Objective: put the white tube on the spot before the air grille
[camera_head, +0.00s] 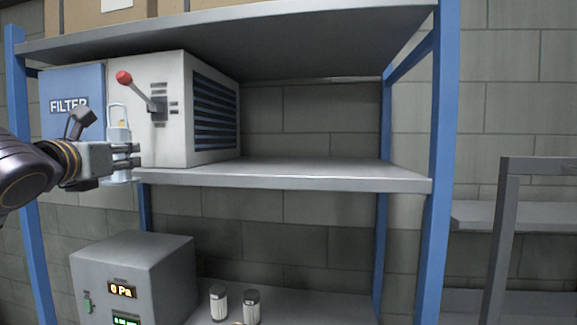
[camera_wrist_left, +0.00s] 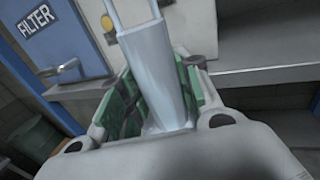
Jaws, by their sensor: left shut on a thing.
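The white tube (camera_head: 119,134) is upright in my left gripper (camera_head: 129,155), with a thin loop at its top and its wider foot below the fingers. It stands out in front of the filter cabinet. In the left wrist view the tube (camera_wrist_left: 155,75) lies between the green-padded fingers of the gripper (camera_wrist_left: 165,105). The air grille (camera_head: 216,115) is the dark slatted panel on the cabinet's right side. The shelf (camera_head: 300,172) before it is bare, and I see no mark on it. My right gripper is not in view.
The filter cabinet (camera_head: 175,140) has a red-knobbed lever (camera_head: 135,86) close to my gripper and a blue door (camera_head: 75,80). An upper shelf (camera_head: 260,30) is overhead. Below are a grey display box (camera_head: 125,265) and two small canisters (camera_head: 219,303). A blue post (camera_head: 437,150) bounds the right.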

